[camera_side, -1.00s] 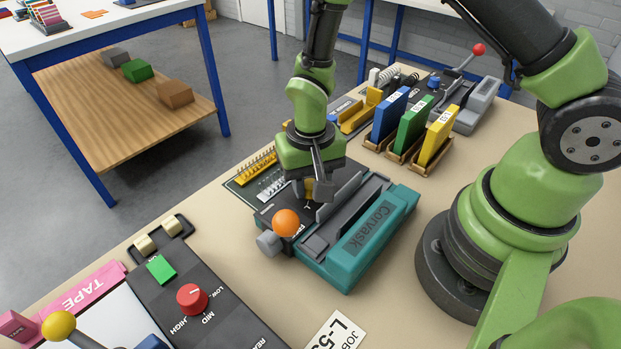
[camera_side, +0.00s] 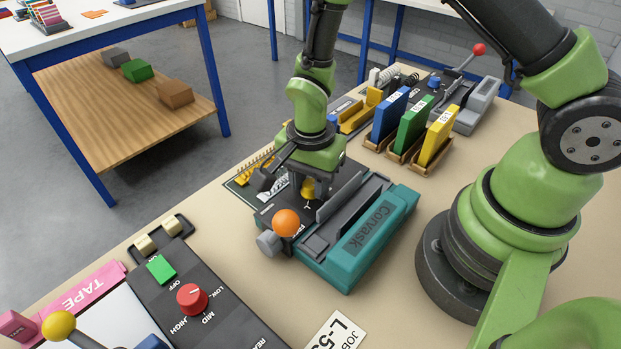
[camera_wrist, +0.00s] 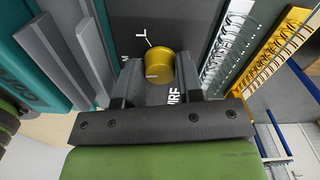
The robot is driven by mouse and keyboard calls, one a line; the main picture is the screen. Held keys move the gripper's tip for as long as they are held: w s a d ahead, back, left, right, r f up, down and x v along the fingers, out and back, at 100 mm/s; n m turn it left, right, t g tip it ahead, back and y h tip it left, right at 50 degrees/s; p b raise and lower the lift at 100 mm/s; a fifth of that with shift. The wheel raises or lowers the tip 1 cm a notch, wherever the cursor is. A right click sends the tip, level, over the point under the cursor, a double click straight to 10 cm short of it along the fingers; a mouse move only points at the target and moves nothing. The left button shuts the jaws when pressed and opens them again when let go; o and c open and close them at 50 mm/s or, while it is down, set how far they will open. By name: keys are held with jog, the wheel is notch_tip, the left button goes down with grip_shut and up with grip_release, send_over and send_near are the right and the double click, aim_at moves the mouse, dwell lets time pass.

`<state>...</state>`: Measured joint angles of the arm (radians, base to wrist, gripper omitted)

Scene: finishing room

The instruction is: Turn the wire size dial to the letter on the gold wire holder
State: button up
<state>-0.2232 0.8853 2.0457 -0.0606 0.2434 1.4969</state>
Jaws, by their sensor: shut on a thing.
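The wire size dial (camera_wrist: 158,66) is a yellow round knob on the binding machine's dark top, with white letters M and L beside it in the wrist view. A white line runs from the L towards the knob. My gripper (camera_wrist: 159,82) is shut on the dial, one finger on each side. In the side view the dial (camera_side: 308,188) shows below my gripper (camera_side: 309,186), partly hidden by the fingers. The gold wire holder (camera_wrist: 285,48) stands beside the white one (camera_wrist: 232,45); it also shows in the side view (camera_side: 252,170). I cannot read its letter.
The teal machine (camera_side: 365,232) has an orange ball knob (camera_side: 286,223) close to my gripper. Blue, green and yellow binders (camera_side: 437,135) stand behind it. A control panel with a red knob (camera_side: 192,299) is at the front left. Bare bench lies between.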

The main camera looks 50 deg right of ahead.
aim_at(311, 183)
jog(key=shift+m, duration=0.6)
jog(key=o, duration=0.9)
notch_tip(311, 183, up, 10)
dwell(0.3)
